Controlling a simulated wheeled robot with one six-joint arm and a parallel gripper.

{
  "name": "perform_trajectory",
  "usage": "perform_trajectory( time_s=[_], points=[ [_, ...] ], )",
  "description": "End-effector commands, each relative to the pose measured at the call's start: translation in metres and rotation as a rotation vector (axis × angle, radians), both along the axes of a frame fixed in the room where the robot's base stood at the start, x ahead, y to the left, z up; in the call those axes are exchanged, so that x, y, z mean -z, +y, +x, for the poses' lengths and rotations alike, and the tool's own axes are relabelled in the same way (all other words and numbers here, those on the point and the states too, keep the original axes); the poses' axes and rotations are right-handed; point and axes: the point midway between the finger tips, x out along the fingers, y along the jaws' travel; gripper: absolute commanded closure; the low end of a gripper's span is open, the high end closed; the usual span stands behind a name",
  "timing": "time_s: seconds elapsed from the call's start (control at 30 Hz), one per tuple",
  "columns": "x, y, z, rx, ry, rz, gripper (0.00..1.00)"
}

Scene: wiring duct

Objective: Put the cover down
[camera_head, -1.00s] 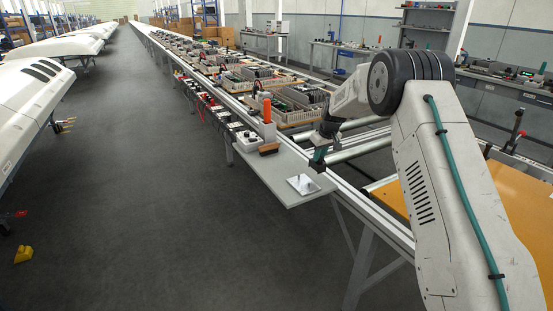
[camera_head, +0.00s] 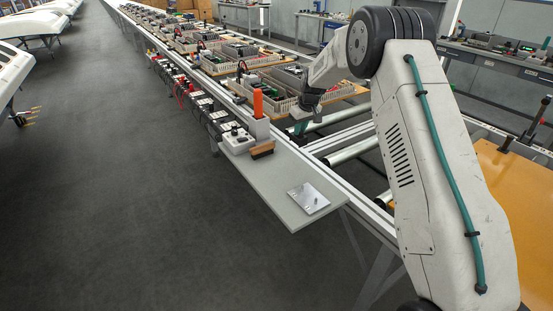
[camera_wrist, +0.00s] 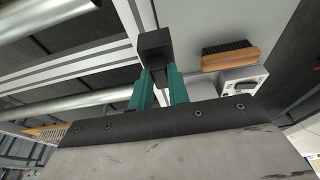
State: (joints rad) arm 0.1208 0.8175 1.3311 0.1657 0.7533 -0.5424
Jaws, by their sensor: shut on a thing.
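My gripper (camera_wrist: 160,85) has teal fingers and is shut on a small black block (camera_wrist: 155,44). I cannot tell whether this block is the cover. A flat silver plate (camera_head: 308,197) with a small dark knob or hole lies on the near end of the shelf, apart from my gripper.
The brush also shows in the wrist view (camera_wrist: 231,60). Metal rollers (camera_head: 352,152) lie right of the rail. The shelf's middle is bare.

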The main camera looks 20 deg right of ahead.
Motion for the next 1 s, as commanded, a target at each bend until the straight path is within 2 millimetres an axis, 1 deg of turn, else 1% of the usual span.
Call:
perform_trajectory(
  time_s=[0.03,0.3,0.4,0.5,0.77,0.9,1.0],
  points=[
    [0.0,0.01,-0.009,-0.003,0.001,0.0,1.0],
    [0.007,0.061,-0.061,-0.004,0.0,0.0,1.0],
    [0.009,0.076,-0.078,-0.003,0.0,0.0,1.0],
    [0.011,0.087,-0.089,-0.002,0.0,-0.001,1.0],
    [0.013,0.101,-0.103,-0.002,0.0,-0.001,1.0],
    [0.036,0.1,-0.104,0.001,0.003,0.0,1.0],
    [0.048,0.1,-0.103,0.002,0.001,0.001,1.0]
  ],
)
